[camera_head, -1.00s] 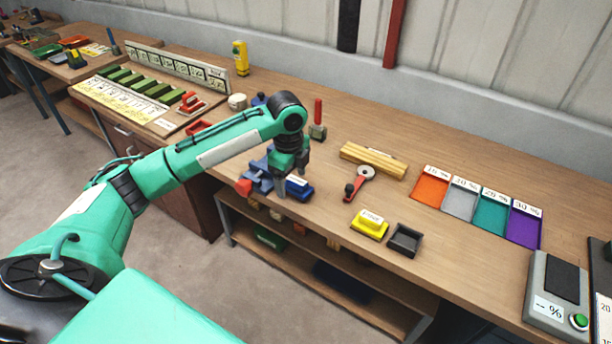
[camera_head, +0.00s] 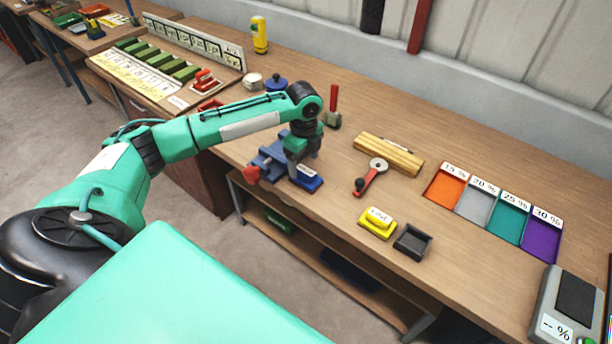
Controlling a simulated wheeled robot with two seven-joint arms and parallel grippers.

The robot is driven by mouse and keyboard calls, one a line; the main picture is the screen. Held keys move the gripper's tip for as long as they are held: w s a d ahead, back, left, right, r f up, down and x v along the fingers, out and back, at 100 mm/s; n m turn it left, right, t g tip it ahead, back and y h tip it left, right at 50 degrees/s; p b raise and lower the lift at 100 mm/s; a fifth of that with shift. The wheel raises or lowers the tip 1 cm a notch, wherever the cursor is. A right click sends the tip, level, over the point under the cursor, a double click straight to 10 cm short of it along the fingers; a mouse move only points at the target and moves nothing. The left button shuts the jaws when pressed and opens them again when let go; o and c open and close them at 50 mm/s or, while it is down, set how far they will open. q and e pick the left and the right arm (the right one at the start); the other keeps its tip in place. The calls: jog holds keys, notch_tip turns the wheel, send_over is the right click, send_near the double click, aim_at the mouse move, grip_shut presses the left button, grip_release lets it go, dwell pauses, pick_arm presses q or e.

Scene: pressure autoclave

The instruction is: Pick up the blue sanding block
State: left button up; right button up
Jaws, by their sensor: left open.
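The blue sanding block (camera_head: 310,183), with a white label on top, lies on the workbench near its front edge, right beside a blue vise (camera_head: 266,158) with a red handle end. My left gripper (camera_head: 298,170) is open and points down over the block. Its fingers cover part of the block and part of the vise. I cannot tell whether the fingertips touch the block. My right gripper is out of view.
A red-handled tool (camera_head: 370,177), wooden strips (camera_head: 388,154) and coloured trays (camera_head: 489,207) lie further right. A red-handled upright tool (camera_head: 333,107) stands behind the gripper.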

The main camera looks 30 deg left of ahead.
aim_at(305, 170)
pick_arm(q)
notch_tip(305, 170, down, 4)
jog(key=shift+w+d+r+p, duration=0.1)
jog(key=shift+w+d+p, duration=0.05)
jog(key=shift+p, duration=0.45)
jog(key=shift+f, duration=0.4)
jog(key=c, duration=1.1)
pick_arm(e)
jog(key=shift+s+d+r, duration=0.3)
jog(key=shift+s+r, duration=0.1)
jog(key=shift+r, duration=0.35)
